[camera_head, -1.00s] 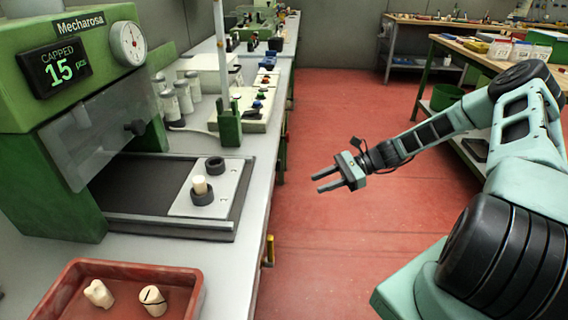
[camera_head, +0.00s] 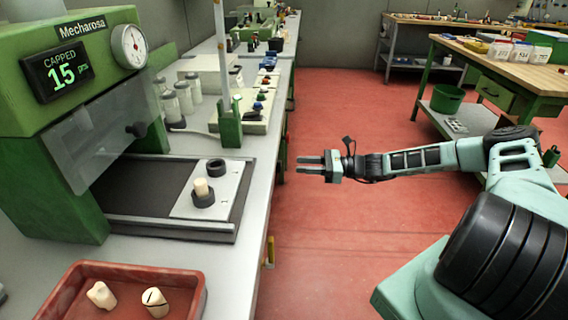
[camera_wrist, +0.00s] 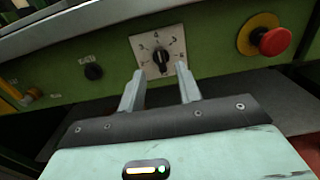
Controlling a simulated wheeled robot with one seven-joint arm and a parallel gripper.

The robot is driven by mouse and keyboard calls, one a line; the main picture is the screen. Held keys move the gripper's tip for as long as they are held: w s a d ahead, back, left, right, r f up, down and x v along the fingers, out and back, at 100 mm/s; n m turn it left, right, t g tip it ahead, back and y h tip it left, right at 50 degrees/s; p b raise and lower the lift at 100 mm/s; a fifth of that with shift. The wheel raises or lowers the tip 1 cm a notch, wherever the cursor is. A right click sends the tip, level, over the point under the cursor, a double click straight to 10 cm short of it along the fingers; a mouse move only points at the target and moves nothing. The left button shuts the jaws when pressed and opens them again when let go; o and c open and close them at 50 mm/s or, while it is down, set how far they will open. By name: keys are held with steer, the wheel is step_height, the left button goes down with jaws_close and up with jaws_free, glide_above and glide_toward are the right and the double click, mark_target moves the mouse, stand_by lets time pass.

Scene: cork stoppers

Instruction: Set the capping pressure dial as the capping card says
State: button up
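A black knob (camera_wrist: 161,57) on a white numbered plate (camera_wrist: 143,46) is set in a green front panel in the wrist view. It looks like the dial. Its grip stands roughly upright in the picture, but I cannot tell its exact setting. My gripper (camera_wrist: 160,72) is open and empty, with its two fingers pointing at the panel, below and either side of the knob. In the head view my gripper (camera_head: 299,165) is over the red floor, right of the bench edge, pointing left. I cannot make out a capping card in either view.
A red mushroom button (camera_wrist: 274,41) on a yellow base is right of the dial. A smaller black knob (camera_wrist: 93,71) is left. The green Mecharosa machine (camera_head: 50,125), with gauge (camera_head: 129,46) and display reading 15, stands on the bench. A red tray (camera_head: 190,306) holds two stoppers.

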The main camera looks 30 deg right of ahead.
steer(key=x, duration=0.6)
steer(key=shift+w+a, duration=0.25)
steer(key=shift+a, duration=0.05)
steer(key=c, duration=0.7)
